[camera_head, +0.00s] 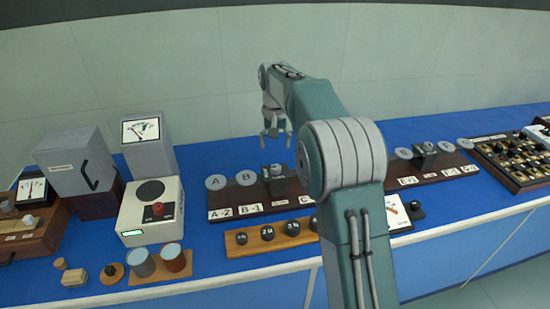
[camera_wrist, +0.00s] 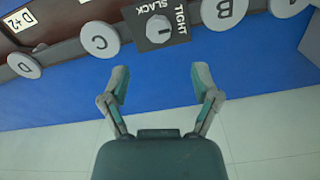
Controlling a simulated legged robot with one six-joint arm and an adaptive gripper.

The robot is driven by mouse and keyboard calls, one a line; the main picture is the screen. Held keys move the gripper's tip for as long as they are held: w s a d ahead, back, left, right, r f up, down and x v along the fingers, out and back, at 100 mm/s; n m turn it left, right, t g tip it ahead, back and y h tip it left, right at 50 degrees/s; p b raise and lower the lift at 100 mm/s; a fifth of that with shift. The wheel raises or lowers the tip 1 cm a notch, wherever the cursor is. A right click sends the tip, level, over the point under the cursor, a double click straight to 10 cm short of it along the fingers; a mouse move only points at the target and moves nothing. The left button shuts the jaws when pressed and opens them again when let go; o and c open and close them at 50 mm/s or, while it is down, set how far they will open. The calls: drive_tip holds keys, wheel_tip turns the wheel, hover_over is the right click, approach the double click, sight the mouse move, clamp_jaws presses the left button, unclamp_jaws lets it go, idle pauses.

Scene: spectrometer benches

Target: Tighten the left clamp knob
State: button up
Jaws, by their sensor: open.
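The left clamp knob (camera_wrist: 158,29) is a round grey knob on a dark square plate (camera_wrist: 143,42) marked SLACK and TIGHT. A short dark line shows on its face; I cannot tell which end points to a label. In the head view the clamp (camera_head: 277,186) stands between disc B (camera_head: 246,178) and my arm. My gripper (camera_head: 275,138) is open and empty, above the clamp in that picture. In the wrist view my gripper (camera_wrist: 160,82) has its fingers spread over the blue bench, apart from the knob.
Disc C (camera_wrist: 99,40) and disc B (camera_wrist: 222,12) flank the clamp. A second clamp (camera_head: 424,155) stands on the right rack. A wooden strip of dark knobs (camera_head: 267,235) lies in front. My arm hides part of the bench.

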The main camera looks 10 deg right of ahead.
wheel_tip(320, 180, up, 3)
drive_tip(key=shift+r, duration=0.2)
drive_tip(key=s+r+t, duration=0.1)
drive_tip(key=s+r, duration=0.2)
drive_tip(key=s, duration=0.3)
drive_tip(key=s+r+n+t, duration=0.1)
drive_tip(key=s+r, duration=0.2)
drive_tip(key=s, duration=0.3)
drive_tip(key=s+r+t, duration=0.1)
drive_tip(key=s+r, duration=0.2)
drive_tip(key=s, duration=0.3)
drive_tip(key=s+f+t, duration=0.1)
drive_tip(key=s+f, duration=0.2)
drive_tip(key=s, duration=0.6)
drive_tip(key=s+f+n+t, duration=0.1)
drive_tip(key=s+f, duration=0.3)
drive_tip(key=s, duration=0.6)
drive_tip(key=shift+f+t, duration=0.15)
drive_tip(key=shift+t, duration=0.15)
